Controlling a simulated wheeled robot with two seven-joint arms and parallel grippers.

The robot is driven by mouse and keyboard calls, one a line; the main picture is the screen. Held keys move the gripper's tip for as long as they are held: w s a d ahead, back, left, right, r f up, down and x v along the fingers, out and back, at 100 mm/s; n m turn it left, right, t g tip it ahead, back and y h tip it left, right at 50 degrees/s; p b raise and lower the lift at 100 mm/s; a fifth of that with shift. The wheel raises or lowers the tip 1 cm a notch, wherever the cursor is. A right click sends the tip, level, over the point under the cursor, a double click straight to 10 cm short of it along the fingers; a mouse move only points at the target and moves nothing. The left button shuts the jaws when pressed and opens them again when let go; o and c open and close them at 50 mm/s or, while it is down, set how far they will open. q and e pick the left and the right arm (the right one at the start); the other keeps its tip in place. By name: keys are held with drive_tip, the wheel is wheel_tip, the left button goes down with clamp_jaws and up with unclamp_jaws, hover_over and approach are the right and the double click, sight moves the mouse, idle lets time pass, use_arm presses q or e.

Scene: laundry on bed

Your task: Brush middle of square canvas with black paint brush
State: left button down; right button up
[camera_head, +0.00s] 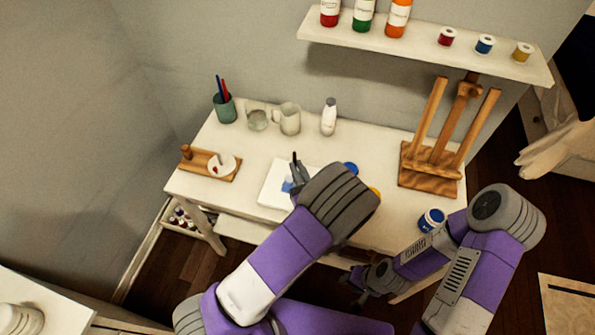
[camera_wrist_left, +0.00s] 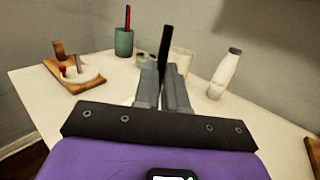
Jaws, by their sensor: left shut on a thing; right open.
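The square white canvas (camera_head: 272,190) lies flat on the white table, with a blue paint patch (camera_head: 288,186) near its middle. My left gripper (camera_head: 296,172) is over the canvas and hides part of it. It is shut on the black paint brush (camera_head: 295,157), which stands roughly upright. In the left wrist view the black brush (camera_wrist_left: 164,48) rises between the fingers of my left gripper (camera_wrist_left: 163,72). The brush's lower end is hidden, so I cannot tell whether it touches the canvas. My right gripper (camera_head: 361,285) is open and empty, low in front of the table.
On the table (camera_head: 240,145) stand a green cup with brushes (camera_head: 225,109), a mug (camera_head: 287,119), a white bottle (camera_head: 328,117), a wooden tray (camera_head: 227,174), a wooden easel (camera_head: 430,180) and a blue paint jar (camera_head: 431,219). A shelf (camera_head: 420,48) holds several paints.

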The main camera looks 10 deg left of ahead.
use_arm(q)
drive_tip(key=shift+f+p+x, duration=0.15)
drive_tip(key=shift+p+x, duration=0.25)
drive_tip(key=shift+x, duration=0.9)
drive_tip(key=shift+f+p+x, duration=0.1)
drive_tip(key=shift+p+x, duration=0.25)
drive_tip(key=shift+x, duration=0.9)
idle(2.4)
